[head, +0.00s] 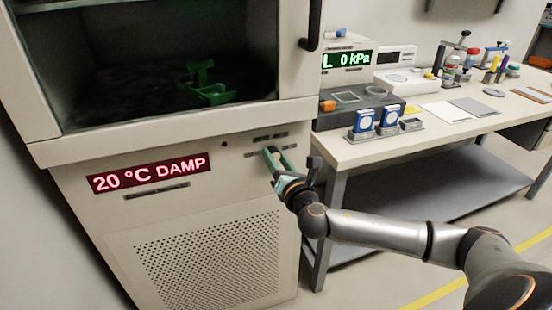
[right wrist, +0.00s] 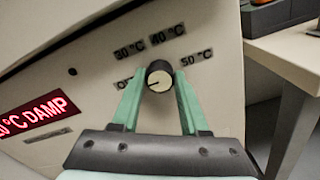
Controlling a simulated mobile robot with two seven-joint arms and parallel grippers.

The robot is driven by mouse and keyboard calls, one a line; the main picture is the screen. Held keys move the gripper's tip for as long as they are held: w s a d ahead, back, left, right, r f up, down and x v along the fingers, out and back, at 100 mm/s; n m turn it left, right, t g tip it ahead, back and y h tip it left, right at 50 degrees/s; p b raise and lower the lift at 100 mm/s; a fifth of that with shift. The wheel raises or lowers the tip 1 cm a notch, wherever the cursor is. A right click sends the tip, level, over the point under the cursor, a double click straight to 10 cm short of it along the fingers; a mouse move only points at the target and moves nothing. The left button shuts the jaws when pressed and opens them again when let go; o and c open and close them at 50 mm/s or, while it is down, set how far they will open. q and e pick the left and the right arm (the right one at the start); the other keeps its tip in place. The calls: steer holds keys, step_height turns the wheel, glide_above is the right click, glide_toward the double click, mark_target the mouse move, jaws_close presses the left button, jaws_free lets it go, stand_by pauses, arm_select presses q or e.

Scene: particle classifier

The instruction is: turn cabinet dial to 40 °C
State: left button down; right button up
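The cabinet dial (right wrist: 158,76) is a round knob with a pale face and dark rim on the cabinet's front panel. Labels for 30 °C, 40 °C (right wrist: 167,33) and 50 °C stand above and right of it; one on its left is partly covered. Its pointer mark looks turned left and slightly down. My right gripper (right wrist: 159,78) has its green fingers on either side of the dial, apparently touching it; it also shows in the head view (head: 274,156). The red display (head: 150,173) reads 20 °C DAMP. My left gripper is out of view.
The cabinet (head: 100,150) has an open-looking chamber holding a green object (head: 207,86). A perforated grille (head: 210,262) lies below the dial. A workbench (head: 375,150) with instruments stands right, close to my right arm.

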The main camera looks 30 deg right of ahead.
jaws_close()
